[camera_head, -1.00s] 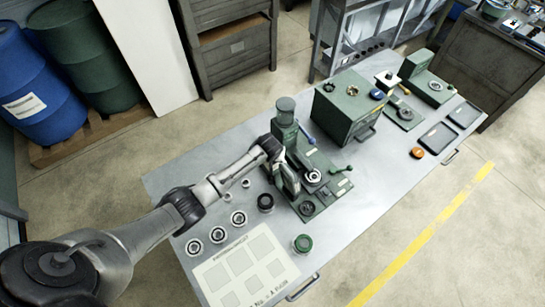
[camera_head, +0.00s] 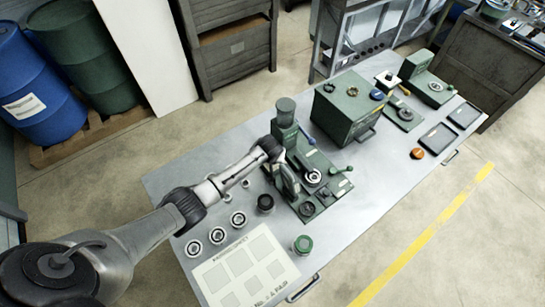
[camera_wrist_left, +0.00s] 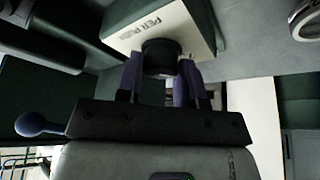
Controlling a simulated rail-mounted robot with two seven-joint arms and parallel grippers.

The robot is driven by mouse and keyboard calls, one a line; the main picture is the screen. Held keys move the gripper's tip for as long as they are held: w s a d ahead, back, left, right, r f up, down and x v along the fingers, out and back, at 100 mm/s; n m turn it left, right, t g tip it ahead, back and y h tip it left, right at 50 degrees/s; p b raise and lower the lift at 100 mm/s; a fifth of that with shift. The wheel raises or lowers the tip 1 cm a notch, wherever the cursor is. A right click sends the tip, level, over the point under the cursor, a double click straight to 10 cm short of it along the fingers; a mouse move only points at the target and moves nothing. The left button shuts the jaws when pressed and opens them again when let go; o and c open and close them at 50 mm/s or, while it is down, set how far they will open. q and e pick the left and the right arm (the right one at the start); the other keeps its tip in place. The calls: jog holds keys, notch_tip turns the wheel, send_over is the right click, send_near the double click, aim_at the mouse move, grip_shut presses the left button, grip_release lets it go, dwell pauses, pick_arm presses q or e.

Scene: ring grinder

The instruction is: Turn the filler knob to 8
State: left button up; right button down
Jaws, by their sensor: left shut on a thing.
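My left gripper (camera_head: 288,183) reaches in from the left to the side of the green machine (camera_head: 310,160) on the bench, in the head view. In the left wrist view the two fingers of my left gripper (camera_wrist_left: 162,66) are closed around a dark round knob (camera_wrist_left: 161,52). The knob sits on the face of a pale box-like part (camera_wrist_left: 150,24) with partly readable lettering. In the head view the gripper hides the knob. No number or pointer of the knob's scale can be read. My right gripper is not in view.
Several ring parts (camera_head: 238,219) and a white printed sheet (camera_head: 245,266) lie on the bench left and in front of the machine. A green-topped jar (camera_head: 303,244) stands near the front. A green box (camera_head: 344,108) stands behind right. The bench's right front is largely clear.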

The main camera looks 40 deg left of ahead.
pick_arm(q)
jog(key=shift+c, duration=0.3)
jog(key=shift+m+p, duration=0.45)
jog(key=shift+m, duration=0.15)
jog(key=shift+a+m+t+h+p, duration=0.1)
jog(key=shift+m+t+h+p, duration=0.3)
jog(key=shift+m, duration=0.7)
jog(key=shift+m+h, duration=0.6)
jog(key=shift+m, duration=0.5)
jog(key=shift+m+h, duration=0.4)
jog(key=shift+m, duration=0.6)
jog(key=o, duration=0.9)
